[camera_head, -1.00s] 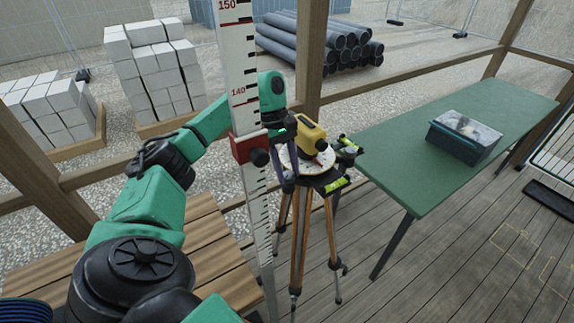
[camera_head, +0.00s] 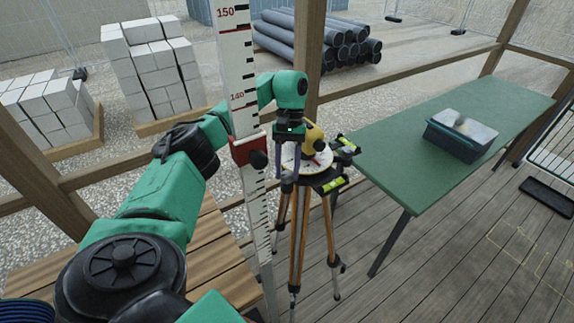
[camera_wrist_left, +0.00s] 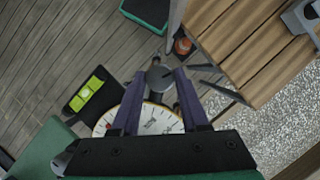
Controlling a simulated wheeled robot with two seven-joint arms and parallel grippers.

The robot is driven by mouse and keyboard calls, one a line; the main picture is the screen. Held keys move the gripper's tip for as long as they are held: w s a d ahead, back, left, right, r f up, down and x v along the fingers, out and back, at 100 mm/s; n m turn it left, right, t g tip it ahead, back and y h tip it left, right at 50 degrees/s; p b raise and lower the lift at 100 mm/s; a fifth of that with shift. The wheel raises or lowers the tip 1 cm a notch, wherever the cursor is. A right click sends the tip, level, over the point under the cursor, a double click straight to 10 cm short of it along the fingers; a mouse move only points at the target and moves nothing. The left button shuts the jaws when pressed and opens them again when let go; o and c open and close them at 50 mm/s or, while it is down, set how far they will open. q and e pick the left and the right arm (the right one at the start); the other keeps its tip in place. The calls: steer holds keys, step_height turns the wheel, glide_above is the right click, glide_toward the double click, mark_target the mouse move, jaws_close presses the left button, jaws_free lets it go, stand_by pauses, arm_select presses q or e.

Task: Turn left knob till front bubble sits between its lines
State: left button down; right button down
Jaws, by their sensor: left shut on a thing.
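The yellow levelling instrument (camera_head: 313,136) stands on a tripod (camera_head: 298,230) and is partly hidden behind my left wrist. Its round white dial (camera_wrist_left: 157,119) shows between and beside my fingers in the left wrist view. The front bubble vial (camera_head: 333,185) is yellow-green and sits at the near right of the tripod head. A vial also shows in the left wrist view (camera_wrist_left: 87,94); the bubble against its lines is too small to read. My left gripper (camera_head: 288,183) points down and is shut on the dark left knob (camera_wrist_left: 159,77). My right gripper is out of view.
A second vial (camera_head: 347,145) sits farther back. A red-and-white staff (camera_head: 239,85) with a red clamp (camera_head: 250,150) stands just left of my gripper. A green table (camera_head: 400,180) with a lidded box (camera_head: 461,135) is to the right; a wooden bench (camera_head: 215,255) is at left.

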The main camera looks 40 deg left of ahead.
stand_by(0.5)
arm_select(q)
steer(key=shift+c, duration=2.1)
jaws_free()
steer(key=p+v, duration=0.1)
steer(key=v, duration=0.6)
steer(key=shift+r+p, duration=0.2)
steer(key=shift+p, duration=0.15)
steer(key=shift+w, duration=0.1)
